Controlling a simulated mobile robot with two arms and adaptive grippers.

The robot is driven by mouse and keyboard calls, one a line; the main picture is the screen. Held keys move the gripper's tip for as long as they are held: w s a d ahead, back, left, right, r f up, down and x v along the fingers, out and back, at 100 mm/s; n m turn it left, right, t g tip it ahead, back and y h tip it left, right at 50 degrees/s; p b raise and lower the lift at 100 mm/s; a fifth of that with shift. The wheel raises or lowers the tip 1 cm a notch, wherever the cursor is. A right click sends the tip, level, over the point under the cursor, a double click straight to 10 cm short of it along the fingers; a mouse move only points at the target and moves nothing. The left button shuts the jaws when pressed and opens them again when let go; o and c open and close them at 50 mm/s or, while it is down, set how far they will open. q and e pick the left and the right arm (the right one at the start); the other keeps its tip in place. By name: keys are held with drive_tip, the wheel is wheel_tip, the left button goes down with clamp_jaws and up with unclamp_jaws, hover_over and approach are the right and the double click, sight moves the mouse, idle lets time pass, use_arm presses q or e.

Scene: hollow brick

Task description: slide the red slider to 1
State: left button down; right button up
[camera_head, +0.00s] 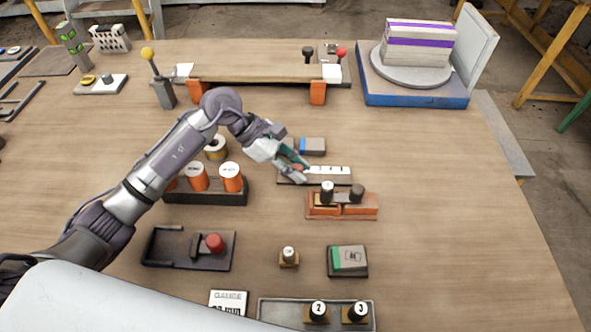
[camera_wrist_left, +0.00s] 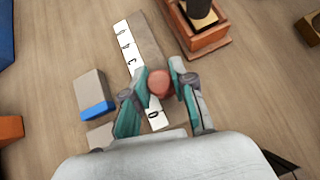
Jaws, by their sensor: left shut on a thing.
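The slider unit is a dark base with a white marked strip (camera_head: 333,170), right of the middle of the table in the head view. The strip also shows in the wrist view (camera_wrist_left: 127,47). A 0 is at its near end; the other marks are hard to read. The round red slider knob (camera_wrist_left: 159,82) sits beside the strip, nearer the 0 end. My left gripper (camera_head: 299,169) reaches it from the left and is shut on the knob, one teal finger on each side. In the head view the gripper mostly hides the knob. My right gripper is out of view.
A grey and blue block (camera_head: 312,146) lies just behind the strip. An orange-brown holder with dark posts (camera_head: 342,207) stands in front. A rack with orange cylinders (camera_head: 205,190) is left, under my arm. Open table lies to the right.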

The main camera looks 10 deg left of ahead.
use_arm(q)
drive_tip(key=shift+w+d, duration=0.15)
drive_tip(key=shift+d, duration=0.3)
drive_tip(key=c, duration=1.4)
unclamp_jaws()
drive_tip(key=shift+a, duration=0.2)
drive_tip(key=shift+o, duration=1.2)
drive_tip(key=shift+a, duration=0.25)
drive_tip(key=shift+o, duration=1.1)
drive_tip(key=shift+d, duration=0.15)
drive_tip(key=shift+a+r, duration=0.1)
drive_tip(key=shift+a, duration=0.1)
drive_tip(key=v, duration=1.1)
drive_tip(key=shift+a+r, duration=0.15)
drive_tip(key=shift+r, duration=0.15)
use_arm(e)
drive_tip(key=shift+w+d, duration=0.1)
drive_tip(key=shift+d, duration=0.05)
